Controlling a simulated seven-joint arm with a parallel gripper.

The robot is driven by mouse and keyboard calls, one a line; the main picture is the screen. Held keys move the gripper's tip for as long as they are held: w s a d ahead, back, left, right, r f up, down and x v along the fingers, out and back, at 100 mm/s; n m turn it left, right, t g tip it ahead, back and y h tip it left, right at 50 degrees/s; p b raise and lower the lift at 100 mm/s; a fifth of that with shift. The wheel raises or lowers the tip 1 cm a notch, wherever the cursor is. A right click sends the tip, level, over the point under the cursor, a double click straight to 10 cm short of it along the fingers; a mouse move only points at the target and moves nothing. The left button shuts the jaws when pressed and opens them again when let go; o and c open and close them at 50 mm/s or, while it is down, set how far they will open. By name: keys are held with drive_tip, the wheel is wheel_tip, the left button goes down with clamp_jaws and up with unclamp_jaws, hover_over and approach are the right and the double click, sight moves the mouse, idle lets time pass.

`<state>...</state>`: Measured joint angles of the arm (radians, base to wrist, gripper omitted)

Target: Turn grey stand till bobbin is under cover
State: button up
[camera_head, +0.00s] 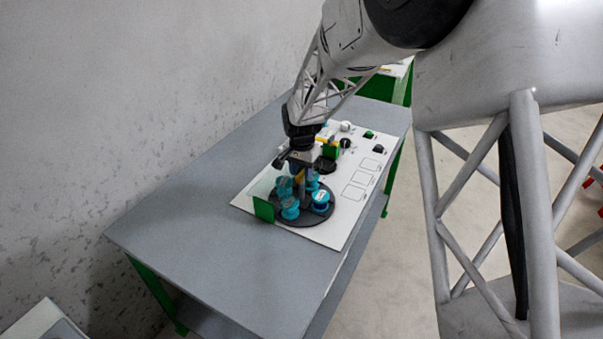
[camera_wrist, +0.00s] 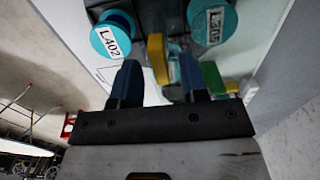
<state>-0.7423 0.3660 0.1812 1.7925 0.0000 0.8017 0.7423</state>
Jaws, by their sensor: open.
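The dark grey round stand (camera_head: 322,216) lies on the white board and carries several teal bobbins. One bobbin (camera_head: 320,197) with a white label sits at its right; another bobbin (camera_head: 290,208) is at its front left. In the wrist view one bobbin (camera_wrist: 112,36) is labelled L402, and a second labelled bobbin (camera_wrist: 212,22) is at the upper right. The green cover (camera_head: 264,209) stands upright at the stand's left edge. My gripper (camera_head: 302,172) is over the stand among the bobbins. Its fingers (camera_wrist: 160,72) are apart, with a yellow piece (camera_wrist: 158,60) showing between them; contact is unclear.
The white board (camera_head: 335,233) lies on a grey table (camera_head: 200,233). Behind the stand are a dark round part (camera_head: 327,166), a green and yellow block (camera_head: 331,149) and black and white knobs. Outlined squares (camera_head: 355,192) are at the right. The table's left side is clear.

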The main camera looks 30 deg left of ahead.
drive_tip(key=shift+f, duration=0.6)
drive_tip(key=shift+c, duration=0.3)
clamp_jaws()
